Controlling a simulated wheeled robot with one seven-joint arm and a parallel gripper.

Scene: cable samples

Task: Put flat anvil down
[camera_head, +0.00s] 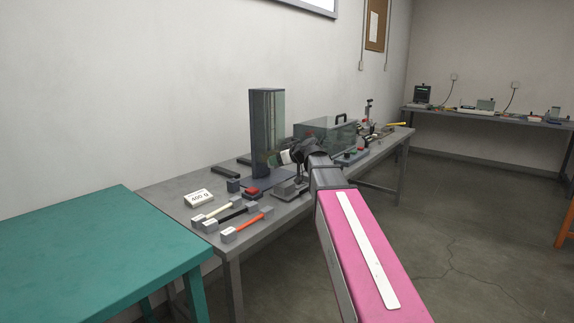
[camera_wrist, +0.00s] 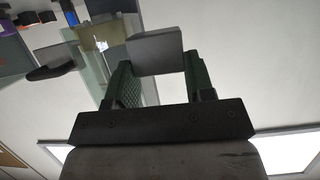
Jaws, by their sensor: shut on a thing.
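A plain grey block, which I take to be the flat anvil (camera_wrist: 154,50), sits between the two dark green fingers of my gripper (camera_wrist: 155,68) in the wrist view. The fingers touch its sides, and part of it stands out beyond their tips. In the head view my gripper (camera_head: 291,156) is small and partly hidden by my own arm. It is over the grey bench (camera_head: 170,194), just right of a tall clear-walled tower (camera_head: 267,125). The block cannot be made out clearly there. A dark stand (camera_head: 290,187) is on the bench below.
A white block marked 400 g (camera_head: 198,198) and several cable samples with grey end blocks, one orange (camera_head: 250,227), lie at the bench's near left. A red-topped piece (camera_head: 251,193) is beside them. A clear box (camera_head: 325,138) stands behind my arm. A bare green table (camera_head: 100,245) is left.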

